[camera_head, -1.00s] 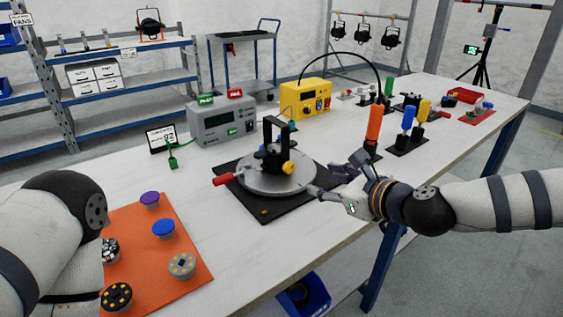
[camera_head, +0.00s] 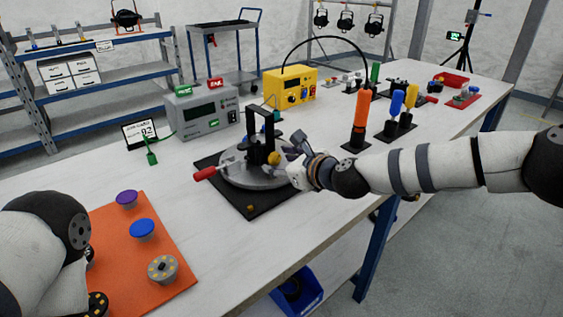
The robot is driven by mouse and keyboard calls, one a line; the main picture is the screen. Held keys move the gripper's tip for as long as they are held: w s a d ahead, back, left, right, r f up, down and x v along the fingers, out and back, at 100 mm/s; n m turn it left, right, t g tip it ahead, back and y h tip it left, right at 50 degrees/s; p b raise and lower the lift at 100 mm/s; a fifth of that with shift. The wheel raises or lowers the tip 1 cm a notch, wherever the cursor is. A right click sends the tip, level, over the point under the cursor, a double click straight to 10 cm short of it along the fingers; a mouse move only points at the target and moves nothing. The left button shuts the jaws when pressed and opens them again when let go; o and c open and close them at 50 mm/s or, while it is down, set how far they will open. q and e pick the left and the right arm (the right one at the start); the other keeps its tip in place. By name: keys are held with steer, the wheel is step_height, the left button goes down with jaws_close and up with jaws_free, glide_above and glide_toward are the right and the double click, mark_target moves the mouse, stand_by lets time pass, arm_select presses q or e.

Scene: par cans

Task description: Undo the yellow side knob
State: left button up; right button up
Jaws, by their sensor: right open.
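The yellow side knob (camera_head: 274,158) sits on the right side of a black upright yoke (camera_head: 254,152). The yoke stands on a round grey turntable (camera_head: 232,176) with a red handle (camera_head: 205,173) at its left, on a black base plate (camera_head: 247,207). My right gripper (camera_head: 286,158) is open, right beside the knob, with its fingers around or just short of it; I cannot tell whether they touch. The hand partly hides the turntable's right edge.
An orange mat (camera_head: 117,240) with several round knobs lies at the near left. A grey meter box (camera_head: 203,112) and a yellow box (camera_head: 290,88) stand behind. An orange-handled tool (camera_head: 361,118) stands to the right, behind my right forearm.

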jaws_close()
steer(key=shift+s+n+t+h, duration=0.1)
steer(key=shift+n+t+h, duration=0.4)
steer(key=shift+n, duration=0.5)
jaws_free()
